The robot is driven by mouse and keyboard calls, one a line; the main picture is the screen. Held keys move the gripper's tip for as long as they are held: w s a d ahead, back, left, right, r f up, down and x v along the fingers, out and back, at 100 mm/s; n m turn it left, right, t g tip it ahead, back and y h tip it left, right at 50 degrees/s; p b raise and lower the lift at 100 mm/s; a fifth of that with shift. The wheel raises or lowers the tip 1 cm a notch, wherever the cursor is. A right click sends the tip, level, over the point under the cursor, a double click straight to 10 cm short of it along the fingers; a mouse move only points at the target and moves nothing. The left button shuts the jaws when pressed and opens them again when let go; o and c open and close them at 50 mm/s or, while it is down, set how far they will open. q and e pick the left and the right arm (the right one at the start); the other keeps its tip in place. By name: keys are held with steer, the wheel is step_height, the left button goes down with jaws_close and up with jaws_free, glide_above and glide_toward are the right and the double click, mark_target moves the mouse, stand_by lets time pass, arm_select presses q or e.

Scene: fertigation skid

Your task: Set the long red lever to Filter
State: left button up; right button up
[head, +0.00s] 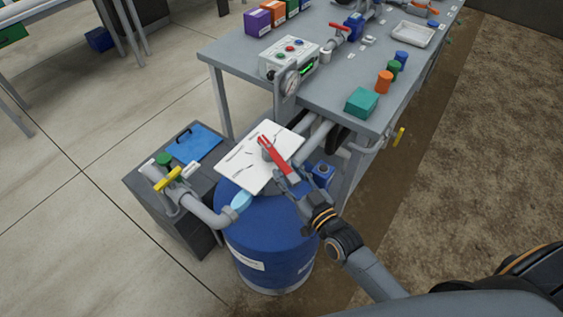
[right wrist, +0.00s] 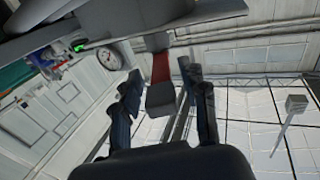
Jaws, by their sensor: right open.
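The long red lever (head: 275,154) is mounted on a white plate (head: 240,165) above a blue barrel. It points from its pivot toward the lower right of the head view. The plate carries small dark marks that are too small to read, so I cannot tell which is Filter. My right gripper (head: 286,178) is at the lever's free end. In the right wrist view the red lever (right wrist: 160,68) ends in a grey tip (right wrist: 160,98) between the two spread fingers. The gripper is open; contact is not clear. My left gripper is out of view.
The blue barrel (head: 265,240) stands below the plate. A pipe with a yellow lever (head: 174,179) is to its left, by a blue clipboard (head: 194,143).

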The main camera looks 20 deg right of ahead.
mark_target(282, 165)
steer(key=shift+x, duration=1.9)
steer(key=shift+s, duration=0.1)
jaws_close()
